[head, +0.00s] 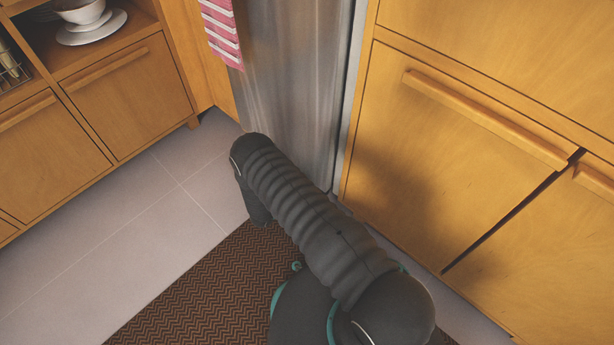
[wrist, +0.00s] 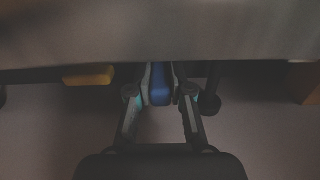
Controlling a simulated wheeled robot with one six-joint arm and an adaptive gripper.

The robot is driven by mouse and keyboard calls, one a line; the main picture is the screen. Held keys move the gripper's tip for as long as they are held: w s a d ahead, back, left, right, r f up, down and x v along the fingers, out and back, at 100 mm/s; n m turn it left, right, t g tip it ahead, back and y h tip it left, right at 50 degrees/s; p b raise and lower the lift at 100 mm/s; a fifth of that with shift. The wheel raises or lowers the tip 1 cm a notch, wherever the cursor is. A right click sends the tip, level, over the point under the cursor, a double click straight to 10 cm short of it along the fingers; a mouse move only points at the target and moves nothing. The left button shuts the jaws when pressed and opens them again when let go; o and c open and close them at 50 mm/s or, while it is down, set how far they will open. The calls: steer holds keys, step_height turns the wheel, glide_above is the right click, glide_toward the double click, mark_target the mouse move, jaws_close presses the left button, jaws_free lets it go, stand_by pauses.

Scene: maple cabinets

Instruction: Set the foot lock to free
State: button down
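A blue piece (wrist: 160,88), which looks like the foot lock's lever, hangs below the lower edge of a grey panel in the wrist view. My gripper (wrist: 160,98) has one finger on each side of it, close against its sides, and looks shut on it. The upper end of the blue piece is hidden under the panel. A yellow piece (wrist: 88,75) sits under the same edge to the left, apart from my gripper. In the head view my arm reaches down to the foot of the steel front (head: 295,100); my gripper and the blue piece are hidden there.
A dark round foot or wheel (wrist: 210,103) stands just right of my gripper. Wooden cabinets (head: 130,95) stand at left and more drawers (head: 450,150) at right. A brown patterned mat (head: 200,290) lies on the tiles. A striped towel (head: 222,30) hangs above.

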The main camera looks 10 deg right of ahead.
steer(key=shift+s+d, duration=0.4)
steer(key=shift+s, duration=0.2)
steer(key=shift+s+d, duration=0.35)
steer(key=shift+s, duration=0.2)
steer(key=c, duration=1)
jaws_free()
steer(key=shift+c, duration=0.2)
steer(key=shift+w, duration=0.1)
